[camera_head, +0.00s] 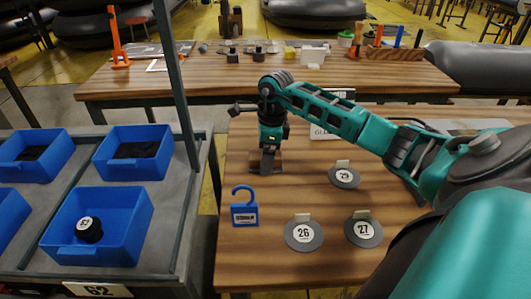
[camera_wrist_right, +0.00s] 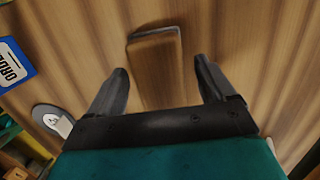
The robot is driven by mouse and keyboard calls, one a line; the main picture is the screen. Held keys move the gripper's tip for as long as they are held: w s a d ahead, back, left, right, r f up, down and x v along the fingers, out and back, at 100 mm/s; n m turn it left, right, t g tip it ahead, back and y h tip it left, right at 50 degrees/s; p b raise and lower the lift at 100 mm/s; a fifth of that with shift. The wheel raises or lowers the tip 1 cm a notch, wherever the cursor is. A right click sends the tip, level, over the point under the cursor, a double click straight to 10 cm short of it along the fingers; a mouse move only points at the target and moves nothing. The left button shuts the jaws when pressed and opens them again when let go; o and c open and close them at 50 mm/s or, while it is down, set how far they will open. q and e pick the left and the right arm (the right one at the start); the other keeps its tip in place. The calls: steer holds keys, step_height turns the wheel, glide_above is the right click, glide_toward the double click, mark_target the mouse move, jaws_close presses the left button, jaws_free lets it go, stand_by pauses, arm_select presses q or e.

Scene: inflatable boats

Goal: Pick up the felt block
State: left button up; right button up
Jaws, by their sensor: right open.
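A brown block with a dark grey edge, which looks like the felt block (camera_wrist_right: 155,85), lies on the wood table in the right wrist view. My right gripper (camera_wrist_right: 161,65) is open there, its two dark fingers on either side of the block's near part with a gap on both sides. In the head view my right gripper (camera_head: 267,162) points down low over the left part of the table. The block is small and mostly hidden by the fingers there. My left gripper is not in view.
A blue hooked tag (camera_head: 244,214) lies just left of and nearer than the gripper. Round grey discs, 26 (camera_head: 303,245), 27 (camera_head: 363,240) and 29 (camera_head: 344,178), lie to the right. Blue bins (camera_head: 97,258) fill the grey cart at left, with an upright post (camera_head: 174,80).

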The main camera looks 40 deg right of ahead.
steer(key=shift+f, duration=0.25)
stand_by(0.3)
steer(key=c, duration=1.1)
steer(key=shift+o, duration=0.2)
steer(key=shift+r, duration=0.1)
step_height(320, 180, up, 20)
steer(key=p, duration=0.1)
steer(key=shift+r+p, duration=0.2)
steer(key=shift+p, duration=0.15)
steer(key=o, duration=0.6)
steer(key=c, duration=0.4)
